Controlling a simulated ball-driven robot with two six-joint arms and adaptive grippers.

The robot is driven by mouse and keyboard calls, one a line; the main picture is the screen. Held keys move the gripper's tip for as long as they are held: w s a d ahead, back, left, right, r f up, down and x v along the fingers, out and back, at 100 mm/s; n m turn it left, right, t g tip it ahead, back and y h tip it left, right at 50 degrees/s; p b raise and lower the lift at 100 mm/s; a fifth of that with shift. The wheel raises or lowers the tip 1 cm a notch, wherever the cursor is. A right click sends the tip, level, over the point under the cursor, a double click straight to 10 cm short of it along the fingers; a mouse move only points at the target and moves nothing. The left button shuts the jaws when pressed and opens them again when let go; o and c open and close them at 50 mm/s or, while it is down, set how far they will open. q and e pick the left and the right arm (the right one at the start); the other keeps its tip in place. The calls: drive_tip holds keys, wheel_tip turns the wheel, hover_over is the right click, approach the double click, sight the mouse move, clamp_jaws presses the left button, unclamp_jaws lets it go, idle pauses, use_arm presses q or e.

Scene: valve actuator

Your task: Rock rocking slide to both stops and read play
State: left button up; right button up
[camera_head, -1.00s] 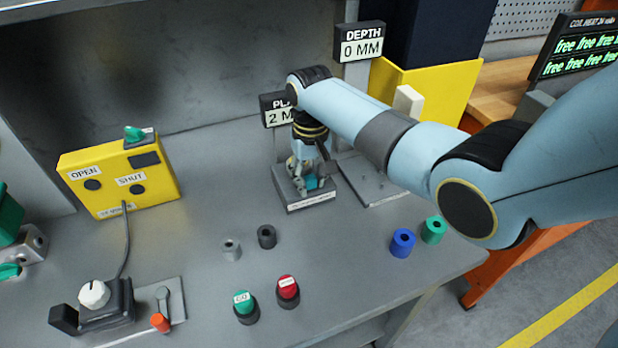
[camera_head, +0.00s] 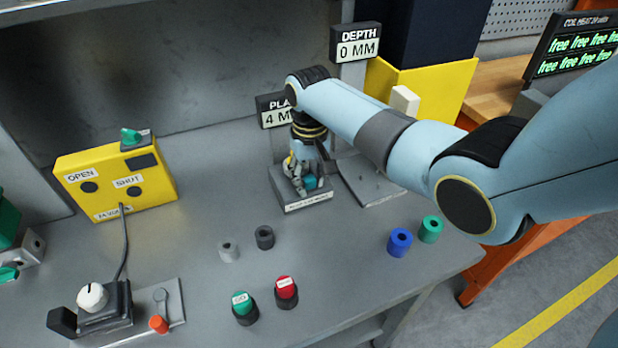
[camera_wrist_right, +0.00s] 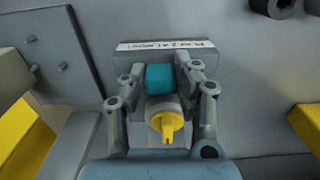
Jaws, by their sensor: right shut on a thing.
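The rocking slide fixture (camera_head: 306,205) is a grey block with a labelled front edge on the bench. A teal block (camera_head: 311,182) sits on it; in the right wrist view the teal block (camera_wrist_right: 160,79) lies between my fingertips, with a yellow keyed piece (camera_wrist_right: 166,122) nearer the camera. My right gripper (camera_head: 303,184) points down and is shut on the teal block. The play display (camera_head: 276,118) reads 4 M, its right side hidden by my arm. My left gripper is not in view.
A depth display (camera_head: 356,49) reads 0 MM. A grey plate (camera_head: 375,180) lies right of the fixture. A yellow OPEN/SHUT box (camera_head: 116,178) stands left. Green and red buttons (camera_head: 286,288), blue and green rings (camera_head: 400,240) are in front. The bench middle is mostly clear.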

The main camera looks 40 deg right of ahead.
drive_tip(key=shift+d+p, duration=0.1)
drive_tip(key=shift+p, duration=0.2)
drive_tip(key=shift+w+a, duration=0.1)
drive_tip(key=shift+a, duration=0.3)
idle(0.7)
drive_tip(key=o, duration=1.1)
wheel_tip(320, 180, up, 12)
